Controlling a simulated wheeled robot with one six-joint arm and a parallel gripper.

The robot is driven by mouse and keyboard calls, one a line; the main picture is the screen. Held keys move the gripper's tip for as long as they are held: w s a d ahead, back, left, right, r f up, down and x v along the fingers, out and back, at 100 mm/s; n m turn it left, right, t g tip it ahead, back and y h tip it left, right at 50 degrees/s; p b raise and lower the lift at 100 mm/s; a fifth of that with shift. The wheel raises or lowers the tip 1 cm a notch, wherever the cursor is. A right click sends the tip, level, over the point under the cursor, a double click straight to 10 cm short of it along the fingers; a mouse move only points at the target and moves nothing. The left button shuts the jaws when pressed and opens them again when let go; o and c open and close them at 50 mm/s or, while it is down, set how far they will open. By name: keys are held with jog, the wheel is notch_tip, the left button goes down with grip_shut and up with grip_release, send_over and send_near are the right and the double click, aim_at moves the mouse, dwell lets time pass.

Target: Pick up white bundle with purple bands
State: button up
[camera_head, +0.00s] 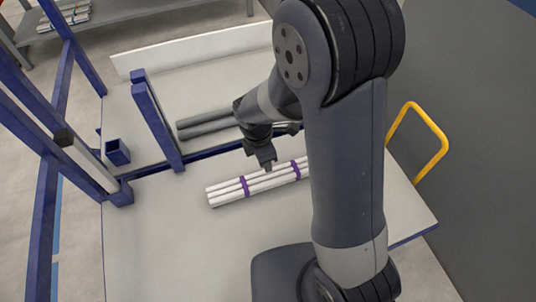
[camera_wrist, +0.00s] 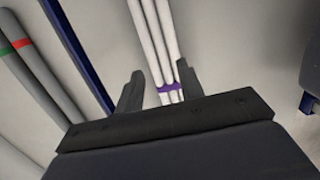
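The white bundle with purple bands (camera_head: 227,192) lies on the table, in the middle of the head view, its right end hidden behind my arm. Two purple bands show on it. In the wrist view the bundle (camera_wrist: 155,40) runs from the top edge down between my fingers, with one purple band (camera_wrist: 170,88) close to them. My gripper (camera_wrist: 160,84) is open, its two fingers apart on either side of the bundle's line. In the head view my gripper (camera_head: 267,163) hangs above the bundle's far side. I cannot tell whether the fingers touch it.
Grey pipes (camera_head: 207,122) lie behind a blue rail (camera_head: 212,151); in the wrist view grey pipes (camera_wrist: 28,75) carry red and green bands. Blue posts (camera_head: 157,120) stand at the left. A yellow handle (camera_head: 438,133) is at the right. The front left tabletop (camera_head: 160,250) is clear.

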aim_at(270, 175)
jog(key=shift+d, duration=0.3)
jog(key=o, duration=0.3)
jog(key=shift+o, duration=0.9)
jog(key=shift+f, duration=0.2)
jog(key=o, duration=0.5)
jog(key=f+b, duration=0.1)
jog(key=f, duration=0.2)
jog(key=f+b, duration=0.1)
jog(key=f, duration=0.3)
jog(key=d+f+b, duration=0.1)
jog(key=f, duration=0.2)
jog(key=shift+w+d+f+b, duration=0.1)
jog(key=shift+w+f+b, duration=0.1)
jog(key=shift+b, duration=0.15)
jog(key=c, duration=1.3)
